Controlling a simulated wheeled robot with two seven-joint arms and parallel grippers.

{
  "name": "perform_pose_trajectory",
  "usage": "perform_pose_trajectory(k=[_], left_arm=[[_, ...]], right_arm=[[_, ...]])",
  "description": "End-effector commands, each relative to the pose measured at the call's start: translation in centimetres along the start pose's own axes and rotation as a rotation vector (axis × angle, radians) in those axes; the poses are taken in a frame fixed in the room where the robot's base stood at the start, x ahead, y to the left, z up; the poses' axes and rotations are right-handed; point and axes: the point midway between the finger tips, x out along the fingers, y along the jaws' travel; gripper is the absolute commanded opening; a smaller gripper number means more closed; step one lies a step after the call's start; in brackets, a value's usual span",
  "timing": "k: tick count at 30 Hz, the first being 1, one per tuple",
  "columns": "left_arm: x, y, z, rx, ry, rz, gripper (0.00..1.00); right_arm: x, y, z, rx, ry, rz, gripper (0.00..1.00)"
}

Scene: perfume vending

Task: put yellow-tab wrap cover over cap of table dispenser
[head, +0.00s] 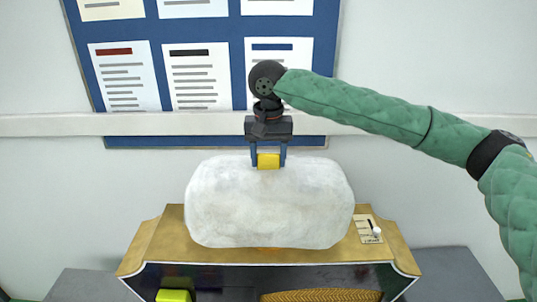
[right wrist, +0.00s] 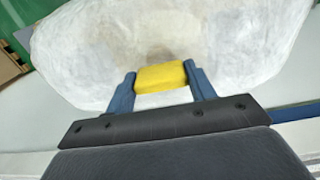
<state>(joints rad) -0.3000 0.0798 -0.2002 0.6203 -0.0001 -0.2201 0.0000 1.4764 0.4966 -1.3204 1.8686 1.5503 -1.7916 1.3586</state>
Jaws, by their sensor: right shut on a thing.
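The wrap cover (head: 268,205) is a large, white, rounded block with a yellow tab (head: 268,161) on its upper side. My right gripper (head: 268,164) is shut on the yellow tab, with one blue finger on each side. The cover also shows in the right wrist view (right wrist: 220,45), with its tab (right wrist: 160,77) between the fingers. In the head view the cover is in front of the upper part of the gold-topped dispenser (head: 150,240). The dispenser's cap is hidden, and I cannot tell whether the cover rests on it. My left gripper is not in view.
A small panel with a switch (head: 371,232) is on the dispenser's top right. A yellow-green block (head: 173,296) and a woven item (head: 320,296) show at the dispenser's dark front. A blue notice board (head: 200,35) and a white rail (head: 40,125) are on the wall behind.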

Motion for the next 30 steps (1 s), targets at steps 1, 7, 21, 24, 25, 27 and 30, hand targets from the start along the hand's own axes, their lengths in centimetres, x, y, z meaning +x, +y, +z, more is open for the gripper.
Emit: perform_pose_trajectory(k=[1, 7, 21, 24, 25, 27, 30], left_arm=[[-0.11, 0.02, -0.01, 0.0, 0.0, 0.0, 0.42], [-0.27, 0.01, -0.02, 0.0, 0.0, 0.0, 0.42], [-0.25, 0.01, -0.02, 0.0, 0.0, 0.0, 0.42], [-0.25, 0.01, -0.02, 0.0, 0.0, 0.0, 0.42], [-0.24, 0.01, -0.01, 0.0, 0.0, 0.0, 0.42], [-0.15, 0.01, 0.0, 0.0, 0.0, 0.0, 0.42], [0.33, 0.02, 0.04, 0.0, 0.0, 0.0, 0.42]], right_arm=[[0.04, 0.0, 0.0, 0.0, 0.0, 0.0, 0.16], [0.35, 0.0, 0.0, 0.0, 0.0, 0.0, 0.16], [0.39, 0.0, 0.0, 0.0, 0.0, 0.0, 0.8], [0.4, 0.0, 0.0, 0.0, 0.0, 0.0, 0.8], [0.42, 0.01, 0.0, 0.0, 0.0, 0.0, 0.8], [0.37, 0.0, -0.01, 0.0, 0.0, 0.0, 0.8], [-0.05, -0.03, -0.04, 0.0, 0.001, 0.0, 0.8]])
